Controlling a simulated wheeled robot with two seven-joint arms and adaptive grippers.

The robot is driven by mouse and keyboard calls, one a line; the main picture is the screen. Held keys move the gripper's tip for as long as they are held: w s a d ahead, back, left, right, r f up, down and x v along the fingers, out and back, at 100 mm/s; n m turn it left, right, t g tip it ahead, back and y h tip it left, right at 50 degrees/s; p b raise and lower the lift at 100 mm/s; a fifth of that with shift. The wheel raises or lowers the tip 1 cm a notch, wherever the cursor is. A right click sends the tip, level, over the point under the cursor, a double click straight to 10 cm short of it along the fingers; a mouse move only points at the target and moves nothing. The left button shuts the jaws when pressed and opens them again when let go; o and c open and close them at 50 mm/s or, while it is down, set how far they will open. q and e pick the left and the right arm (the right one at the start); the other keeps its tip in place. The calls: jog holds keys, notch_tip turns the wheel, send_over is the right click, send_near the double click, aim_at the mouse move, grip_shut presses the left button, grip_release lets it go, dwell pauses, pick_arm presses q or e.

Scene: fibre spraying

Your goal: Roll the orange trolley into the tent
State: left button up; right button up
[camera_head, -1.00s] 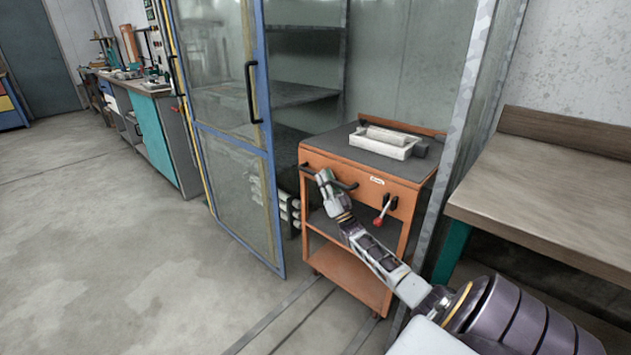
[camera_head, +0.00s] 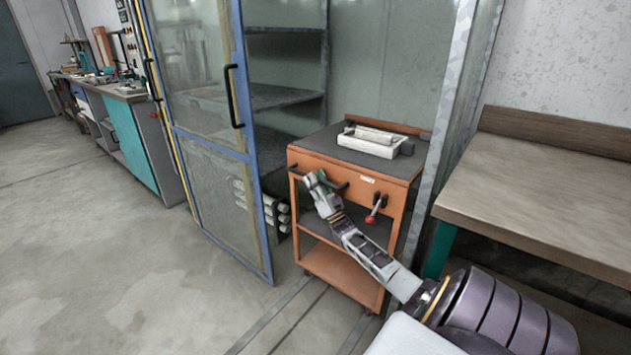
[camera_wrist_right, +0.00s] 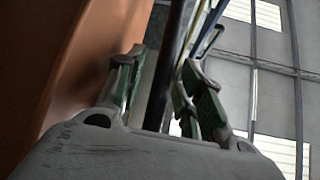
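The orange trolley (camera_head: 340,265) stands upright in the open front of the tent (camera_head: 385,75), a booth with grey walls and a glazed door. Its front faces me, with a black bar handle (camera_head: 340,186) and a lever with a red knob. A white tray-like box (camera_head: 372,145) sits on its dark top. My right gripper (camera_head: 314,179) is at the handle on the left of the front. In the right wrist view, its fingers (camera_wrist_right: 160,90) close in around the dark handle bar (camera_wrist_right: 165,85), beside the orange panel. Exact finger contact is partly hidden. My left gripper is out of view.
The tent's blue-framed glass door (camera_head: 215,150) stands left of the trolley. A metal post (camera_head: 445,140) is close on its right, then a wooden bench (camera_head: 550,195). Grey shelves (camera_head: 285,95) stand inside the tent. Open floor (camera_head: 110,270) lies to the left.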

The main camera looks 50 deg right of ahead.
jog(key=v, duration=0.7)
jog(key=shift+f, duration=0.15)
dwell(0.4)
jog(key=shift+s, duration=0.15)
dwell(0.4)
